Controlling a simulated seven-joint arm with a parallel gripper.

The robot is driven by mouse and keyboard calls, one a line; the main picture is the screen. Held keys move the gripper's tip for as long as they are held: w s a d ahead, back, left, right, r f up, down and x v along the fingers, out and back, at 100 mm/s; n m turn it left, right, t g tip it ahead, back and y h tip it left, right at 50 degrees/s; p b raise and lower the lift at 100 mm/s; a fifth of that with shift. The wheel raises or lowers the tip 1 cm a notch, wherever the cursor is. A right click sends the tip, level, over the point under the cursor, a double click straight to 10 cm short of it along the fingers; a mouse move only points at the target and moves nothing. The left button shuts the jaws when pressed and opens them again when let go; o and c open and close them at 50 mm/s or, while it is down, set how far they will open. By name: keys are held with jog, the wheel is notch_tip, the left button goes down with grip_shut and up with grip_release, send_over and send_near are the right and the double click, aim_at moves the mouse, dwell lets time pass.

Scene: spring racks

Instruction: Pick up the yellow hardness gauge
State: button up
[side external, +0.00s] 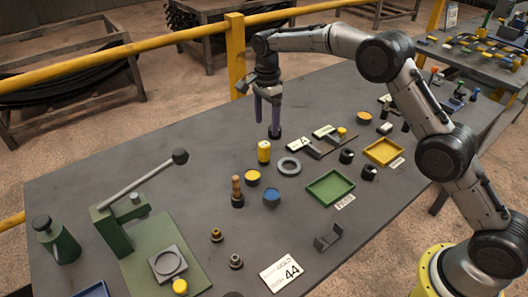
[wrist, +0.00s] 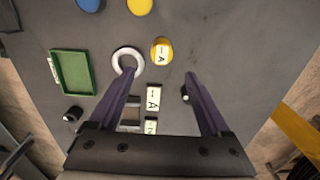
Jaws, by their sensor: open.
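The likely yellow hardness gauge (side external: 264,151) is a short yellow cylinder with a pale label, standing upright on the grey table. In the wrist view the labelled yellow piece (wrist: 161,52) lies ahead of the fingertips, roughly centred between them. My gripper (side external: 266,124) points down above the table behind the gauge in the side view, with purple fingers. In the wrist view my gripper (wrist: 160,76) has its fingers wide apart and nothing between them. It is not touching the gauge.
A grey ring (side external: 289,166) lies close beside the gauge. A small dark piece (side external: 275,133) stands by one fingertip. A yellow-topped disc (side external: 252,178), a blue-topped disc (side external: 271,196) and a green tray (side external: 331,187) are nearby. Bare table (side external: 200,120) lies to the left.

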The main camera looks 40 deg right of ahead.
aim_at(264, 144)
notch_tip(264, 144, down, 4)
jog(key=shift+r, duration=0.1)
jog(key=shift+w+a+f, duration=0.1)
jog(key=shift+a+f, duration=0.1)
jog(key=shift+f, duration=1.1)
jog(key=shift+a+f, duration=0.2)
jog(key=shift+f, duration=1.1)
grip_shut()
